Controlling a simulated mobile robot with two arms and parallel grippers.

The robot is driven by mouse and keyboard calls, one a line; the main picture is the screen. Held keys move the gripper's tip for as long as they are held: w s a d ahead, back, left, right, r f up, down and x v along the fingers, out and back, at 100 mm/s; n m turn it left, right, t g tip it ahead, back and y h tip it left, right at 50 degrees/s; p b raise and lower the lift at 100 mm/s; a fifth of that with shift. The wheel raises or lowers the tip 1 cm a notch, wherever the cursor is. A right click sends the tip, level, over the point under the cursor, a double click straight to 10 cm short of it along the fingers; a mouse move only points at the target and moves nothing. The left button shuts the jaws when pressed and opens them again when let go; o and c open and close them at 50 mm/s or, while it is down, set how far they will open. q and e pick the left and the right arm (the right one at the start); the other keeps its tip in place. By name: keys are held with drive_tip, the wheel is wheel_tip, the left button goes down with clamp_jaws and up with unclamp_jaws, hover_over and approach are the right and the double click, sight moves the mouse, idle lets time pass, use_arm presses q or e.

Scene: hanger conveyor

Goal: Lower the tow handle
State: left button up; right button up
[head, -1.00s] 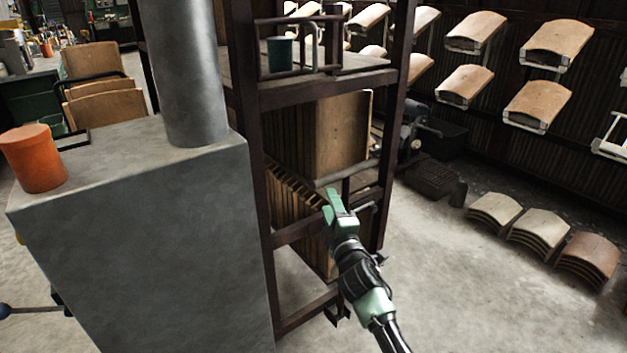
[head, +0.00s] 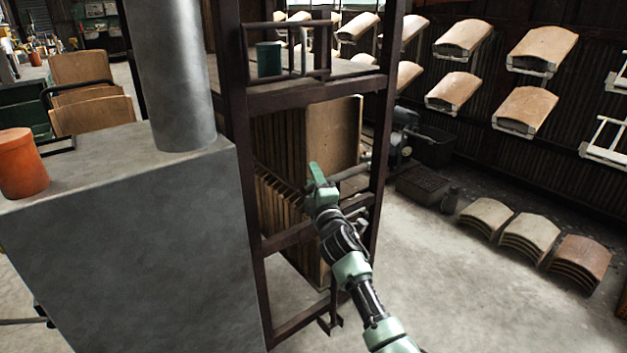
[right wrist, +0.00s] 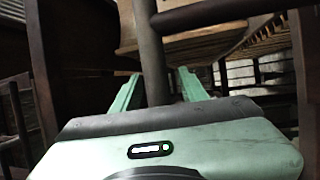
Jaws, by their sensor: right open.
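The tow handle (head: 350,171) shows as a dark metal bar at the front of the tall dark rack, partly hidden behind my right gripper (head: 317,174) in the head view. In the right wrist view the tow handle (right wrist: 153,55) is an upright dark shaft joined to a crossbar near the top. My right gripper (right wrist: 160,85) is open, with one green finger on each side of the shaft. I cannot tell whether either finger touches it. My left gripper is out of view.
The dark rack (head: 310,97) holds upright wooden panels (head: 333,135) and a green cup (head: 269,58). A grey metal block (head: 130,240) with an orange pot (head: 21,163) stands close on the left. Curved wooden stacks (head: 530,235) lie on the right; the floor before them is clear.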

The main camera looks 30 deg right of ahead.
clamp_jaws()
idle(1.3)
